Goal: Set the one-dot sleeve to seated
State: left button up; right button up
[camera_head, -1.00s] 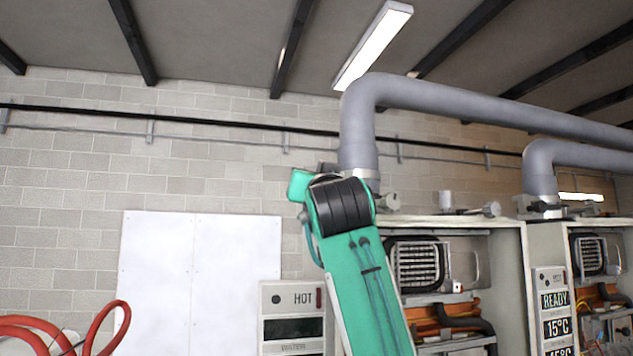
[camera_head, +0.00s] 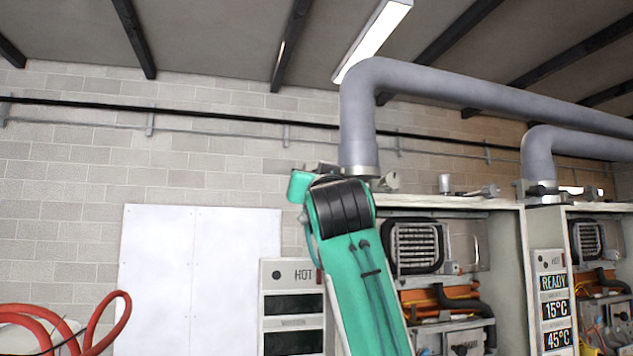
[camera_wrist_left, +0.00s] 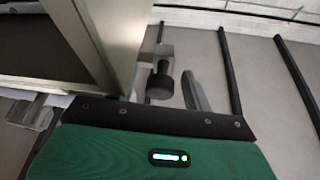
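Grey flue pipes rise from the cabinet tops. A pale collar (camera_head: 359,171) rings the foot of the nearer pipe, above the left heater, and another collar (camera_head: 541,190) rings the farther pipe. No dot marks are readable, so I cannot tell which is the one-dot sleeve or whether either is seated. My green left arm reaches up in front of the left heater. Its hand is mostly hidden behind the black joint, near the nearer pipe's foot. In the left wrist view, a dark round knob (camera_wrist_left: 160,84) on a bracket stands just beyond the green hand. The finger opening is unclear. My right gripper is out of view.
The left open cabinet (camera_head: 497,205) and a second heater with a READY panel (camera_head: 553,283) stand at right. A HOT panel (camera_head: 291,275) is beside my arm. Red hoses (camera_head: 118,300) curl at lower left. In the left wrist view, a cabinet edge (camera_wrist_left: 122,35) is close to the hand.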

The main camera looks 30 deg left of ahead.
pick_arm(q)
jog(key=shift+d, duration=0.1)
jog(key=shift+s+d+f+b, duration=0.15)
jog(key=shift+s+f+b, duration=0.05)
jog(key=shift+b, duration=0.1)
jog(key=b+v, duration=0.6)
jog(key=v, duration=0.7)
